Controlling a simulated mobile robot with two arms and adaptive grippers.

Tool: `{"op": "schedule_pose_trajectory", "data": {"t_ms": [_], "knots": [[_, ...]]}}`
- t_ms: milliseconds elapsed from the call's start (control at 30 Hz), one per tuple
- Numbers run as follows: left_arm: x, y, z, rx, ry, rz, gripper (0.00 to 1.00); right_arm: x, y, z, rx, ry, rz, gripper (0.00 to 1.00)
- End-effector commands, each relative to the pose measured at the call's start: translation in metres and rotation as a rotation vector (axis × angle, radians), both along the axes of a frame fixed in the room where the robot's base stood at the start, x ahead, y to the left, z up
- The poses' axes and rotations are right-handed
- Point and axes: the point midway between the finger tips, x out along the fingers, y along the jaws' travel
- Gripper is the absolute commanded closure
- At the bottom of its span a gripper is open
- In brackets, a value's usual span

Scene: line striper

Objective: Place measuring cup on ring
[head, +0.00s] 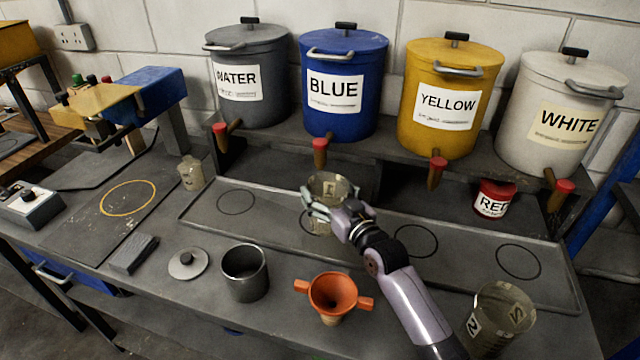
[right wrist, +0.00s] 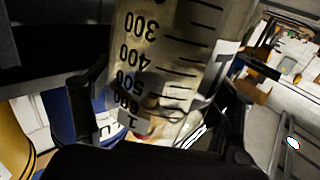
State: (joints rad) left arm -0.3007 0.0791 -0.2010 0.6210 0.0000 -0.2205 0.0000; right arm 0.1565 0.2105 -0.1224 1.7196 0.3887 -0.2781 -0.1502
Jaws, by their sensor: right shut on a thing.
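My right gripper (head: 322,207) is shut on a clear measuring cup (head: 329,184) below the blue container's tap. The cup stands about upright over the grey tray (head: 378,222); I cannot tell whether it touches the tray. In the right wrist view the cup (right wrist: 165,65) fills the middle, with black scale marks and a label "1". A black ring (head: 305,222) on the tray is partly hidden behind the gripper and cup. Other black rings are at the left (head: 236,202), right of my gripper (head: 416,241) and far right (head: 518,261). My left gripper is not in view.
A second measuring cup (head: 500,318) labelled "2" stands front right. An orange funnel (head: 334,292), a grey pot (head: 244,273) and a lid (head: 187,263) are in front. Tapped containers, including a blue one (head: 342,70), line the shelf. A yellow ring (head: 127,198) is at left.

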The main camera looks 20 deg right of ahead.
Motion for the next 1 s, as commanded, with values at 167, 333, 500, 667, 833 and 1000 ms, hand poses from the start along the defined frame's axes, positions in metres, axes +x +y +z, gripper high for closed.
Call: {"op": "schedule_pose_trajectory", "data": {"t_ms": [167,333,500,667,833,1000], "knots": [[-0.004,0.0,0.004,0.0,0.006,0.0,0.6,0.021,0.004,0.003,0.0,-0.002,0.0,0.59],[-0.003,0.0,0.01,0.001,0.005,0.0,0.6,0.036,0.007,-0.005,-0.002,0.004,0.0,0.59],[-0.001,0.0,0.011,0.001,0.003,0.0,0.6,0.035,0.007,-0.011,-0.002,-0.002,0.001,0.59],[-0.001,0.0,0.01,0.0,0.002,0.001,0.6,0.035,0.007,-0.012,-0.001,-0.001,0.0,0.59],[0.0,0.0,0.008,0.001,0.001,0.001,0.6,0.035,0.007,-0.015,-0.001,-0.001,0.0,0.2],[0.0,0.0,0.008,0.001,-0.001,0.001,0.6,0.035,0.007,-0.015,-0.001,0.0,0.0,0.08]]}}
